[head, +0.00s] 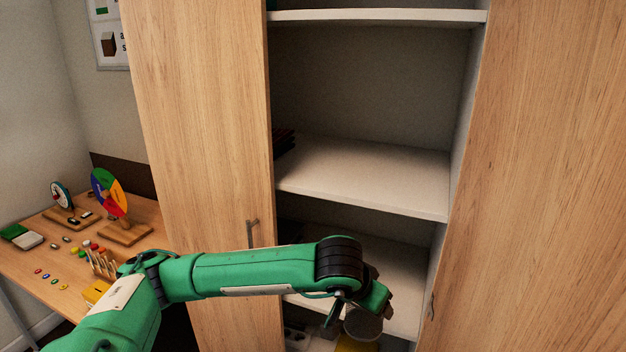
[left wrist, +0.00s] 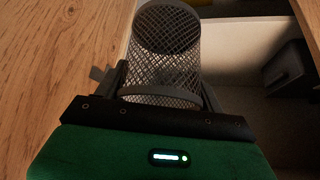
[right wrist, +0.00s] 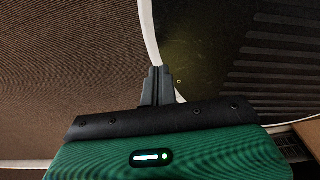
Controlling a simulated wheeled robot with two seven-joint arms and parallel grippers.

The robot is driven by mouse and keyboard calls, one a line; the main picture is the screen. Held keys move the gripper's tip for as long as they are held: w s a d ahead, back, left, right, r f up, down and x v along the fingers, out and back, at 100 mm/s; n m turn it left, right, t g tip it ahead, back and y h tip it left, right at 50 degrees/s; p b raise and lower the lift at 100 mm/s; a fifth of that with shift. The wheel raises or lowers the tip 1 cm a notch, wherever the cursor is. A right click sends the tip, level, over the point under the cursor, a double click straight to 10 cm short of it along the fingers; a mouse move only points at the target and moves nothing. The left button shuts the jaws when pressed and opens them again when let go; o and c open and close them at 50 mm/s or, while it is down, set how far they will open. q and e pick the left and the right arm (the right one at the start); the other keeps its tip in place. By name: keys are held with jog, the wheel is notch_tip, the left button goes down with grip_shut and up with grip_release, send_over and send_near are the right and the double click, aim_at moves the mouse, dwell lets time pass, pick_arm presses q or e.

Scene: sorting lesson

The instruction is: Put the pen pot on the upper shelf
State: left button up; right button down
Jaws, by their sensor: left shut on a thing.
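The pen pot is a grey wire-mesh cup (left wrist: 168,42). My left gripper (left wrist: 166,84) is shut on it, one finger on each side, in the left wrist view. In the head view the pot (head: 363,325) shows partly below my left gripper (head: 360,306), in front of the open cupboard's lower part. The cupboard has a top board (head: 380,17), a middle shelf board (head: 370,180) and a lower board (head: 405,275). The pot is below the middle board's level. My right gripper (right wrist: 157,86) is shut and empty, its fingers together, and is out of the head view.
Wooden cupboard doors stand left (head: 200,120) and right (head: 550,150) of the opening. Dark items (head: 284,142) lie at the middle board's left end; the rest of that board is clear. A table (head: 30,265) with learning toys is at far left.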

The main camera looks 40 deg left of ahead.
pick_arm(q)
jog(key=w+a+r+n+y+p, duration=0.1)
jog(key=a+r+n+y, duration=0.15)
jog(key=r, duration=0.75)
jog(key=w+a+r+n+g+y+p, duration=0.1)
jog(key=w+a+r+n, duration=0.15)
jog(key=r, duration=0.75)
jog(key=w+a+r+n+y+p, duration=0.1)
jog(key=a+r+n, duration=0.25)
jog(key=r, duration=0.65)
jog(key=w+a+p, duration=0.3)
jog(key=w, duration=0.6)
jog(key=w+a+p, duration=0.2)
jog(key=w+p, duration=0.2)
jog(key=w, duration=0.6)
jog(key=f, duration=0.2)
jog(key=f+p, duration=0.1)
jog(key=f, duration=0.1)
jog(key=f+p, duration=0.1)
jog(key=f, duration=0.1)
jog(key=shift+s, duration=0.3)
jog(key=shift+w+f+p, duration=0.1)
jog(key=shift+f+p, duration=0.05)
jog(key=shift+p, duration=0.35)
jog(key=shift+w+a+f, duration=0.1)
jog(key=shift+f, duration=0.25)
pick_arm(e)
notch_tip(320, 180, up, 13)
jog(key=shift+d, duration=0.2)
